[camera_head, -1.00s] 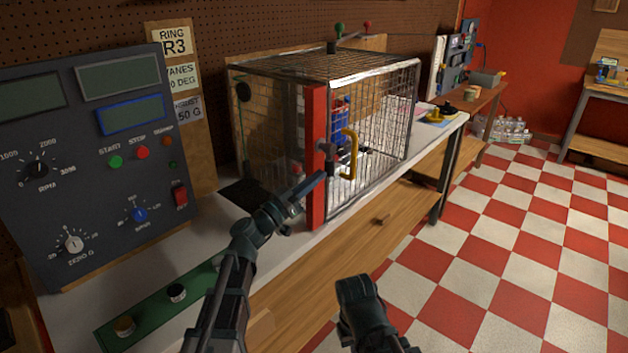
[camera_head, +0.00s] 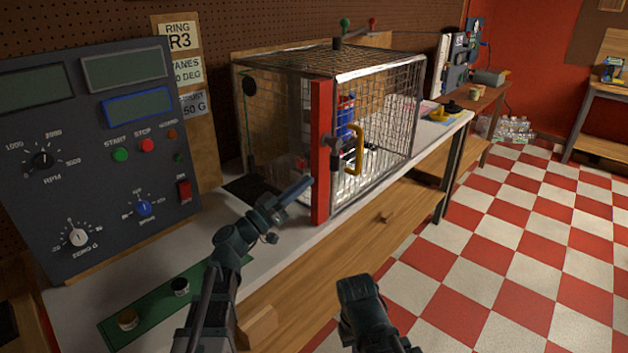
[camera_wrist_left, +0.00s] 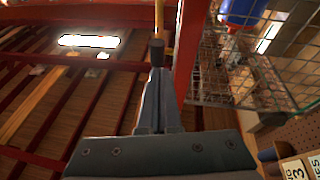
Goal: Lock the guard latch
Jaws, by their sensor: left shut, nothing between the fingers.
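The guard is a wire-mesh cage (camera_head: 385,130) on the bench, with a red upright post (camera_head: 320,190) at its near corner. A dark latch piece (camera_head: 333,143) sits on the post beside a yellow handle (camera_head: 356,165). Whether the latch is locked is too small to tell. My left gripper (camera_head: 302,188) is shut and empty, just left of the post and below the latch, apparently apart from it. In the left wrist view, its closed fingers (camera_wrist_left: 158,90) point at a dark knob (camera_wrist_left: 157,50). My right arm's end (camera_head: 360,305) shows at the bottom; its fingers cannot be made out.
A control panel (camera_head: 100,150) with dials and buttons stands at the left. A green strip (camera_head: 150,305) with two knobs lies on the bench front. A wooden drawer front (camera_head: 350,245) is below the bench. The checkered floor (camera_head: 500,260) at the right is clear.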

